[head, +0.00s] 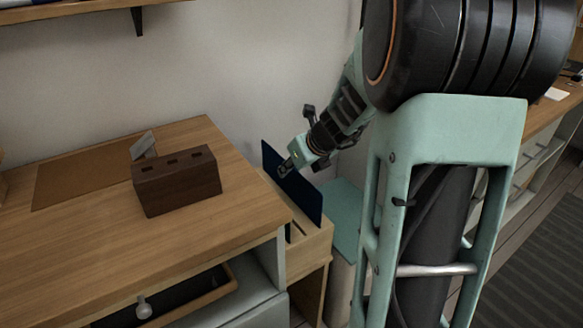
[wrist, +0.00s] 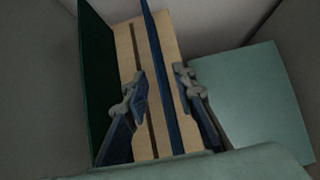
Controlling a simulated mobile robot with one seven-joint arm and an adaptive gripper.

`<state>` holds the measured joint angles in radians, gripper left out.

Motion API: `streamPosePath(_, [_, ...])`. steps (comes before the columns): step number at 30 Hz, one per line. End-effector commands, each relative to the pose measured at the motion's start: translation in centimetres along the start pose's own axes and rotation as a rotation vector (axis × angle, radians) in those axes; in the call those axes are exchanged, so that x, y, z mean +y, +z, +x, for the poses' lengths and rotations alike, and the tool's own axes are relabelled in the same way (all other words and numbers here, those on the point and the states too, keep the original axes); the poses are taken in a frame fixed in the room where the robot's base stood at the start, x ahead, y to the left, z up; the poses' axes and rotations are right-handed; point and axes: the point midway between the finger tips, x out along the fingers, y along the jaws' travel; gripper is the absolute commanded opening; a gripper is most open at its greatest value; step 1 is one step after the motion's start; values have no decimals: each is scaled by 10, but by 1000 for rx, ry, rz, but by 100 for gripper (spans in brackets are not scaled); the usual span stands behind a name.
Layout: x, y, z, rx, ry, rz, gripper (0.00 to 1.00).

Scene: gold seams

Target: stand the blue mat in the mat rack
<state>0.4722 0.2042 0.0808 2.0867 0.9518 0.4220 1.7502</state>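The blue mat (head: 295,187) stands upright on edge at the light wooden mat rack (head: 318,240), beside the desk's right end. In the wrist view the blue mat (wrist: 163,70) shows as a thin, nearly edge-on strip over the slotted rack (wrist: 132,60). My gripper (head: 286,170) is at the mat's upper part in the head view. In the wrist view my gripper (wrist: 162,82) is open, one finger on each side of the mat, with gaps showing between. The mat's lower edge is hard to see, so I cannot tell how deep it sits.
A dark green mat (wrist: 97,80) stands upright at the rack's left in the wrist view. A pale teal panel (wrist: 250,105) lies to the right. On the desk (head: 100,245) are a dark wooden block (head: 178,182) and a brown mat (head: 85,178). The wall is close behind.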

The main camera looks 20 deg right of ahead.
Motion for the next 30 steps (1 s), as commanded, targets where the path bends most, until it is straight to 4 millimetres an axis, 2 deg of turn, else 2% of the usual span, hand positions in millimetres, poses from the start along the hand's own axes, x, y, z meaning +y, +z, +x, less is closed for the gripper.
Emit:
streamPosePath(8, [0,1,-6,-1,-1,0,25])
streamPosePath(30, [0,3,-66,-2,-1,0,25])
